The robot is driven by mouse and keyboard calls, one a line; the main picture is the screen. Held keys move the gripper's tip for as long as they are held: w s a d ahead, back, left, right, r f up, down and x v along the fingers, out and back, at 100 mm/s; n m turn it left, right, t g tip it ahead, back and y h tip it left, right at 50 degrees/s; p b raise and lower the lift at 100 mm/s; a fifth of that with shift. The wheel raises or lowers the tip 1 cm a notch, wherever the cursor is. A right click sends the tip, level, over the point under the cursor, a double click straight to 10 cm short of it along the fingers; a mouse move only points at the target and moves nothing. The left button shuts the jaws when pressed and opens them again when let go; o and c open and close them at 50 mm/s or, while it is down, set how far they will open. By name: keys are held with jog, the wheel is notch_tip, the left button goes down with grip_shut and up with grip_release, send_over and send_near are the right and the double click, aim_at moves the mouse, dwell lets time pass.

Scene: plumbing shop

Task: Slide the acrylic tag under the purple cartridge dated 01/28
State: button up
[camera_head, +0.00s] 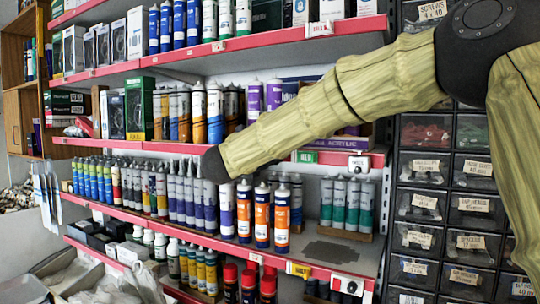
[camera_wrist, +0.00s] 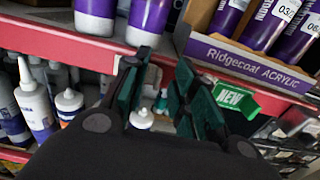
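A purple tray front reading "Ridgecoat ACRYLIC" (camera_wrist: 250,65) holds purple cartridges (camera_wrist: 285,14) with white date labels at the upper right of the wrist view. More purple cartridges (camera_head: 254,100) stand on the middle shelf in the head view. No separate acrylic tag is clearly identifiable. My gripper (camera_wrist: 160,88) is open in the wrist view, its dark green fingers apart before the red shelf edge, with nothing held between them. In the head view, my arm hides it.
A green NEW tag (camera_wrist: 234,97) hangs on the shelf edge right of my fingers. Orange-and-white cartridges (camera_head: 282,220) stand on the lower shelf, with a bare dark patch (camera_head: 330,252) to their right. Small-parts drawers (camera_head: 424,205) fill the right side.

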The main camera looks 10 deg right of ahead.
jog(key=shift+a, duration=0.1)
jog(key=v, duration=1.1)
jog(key=shift+s+a, duration=0.2)
jog(key=shift+s, duration=0.15)
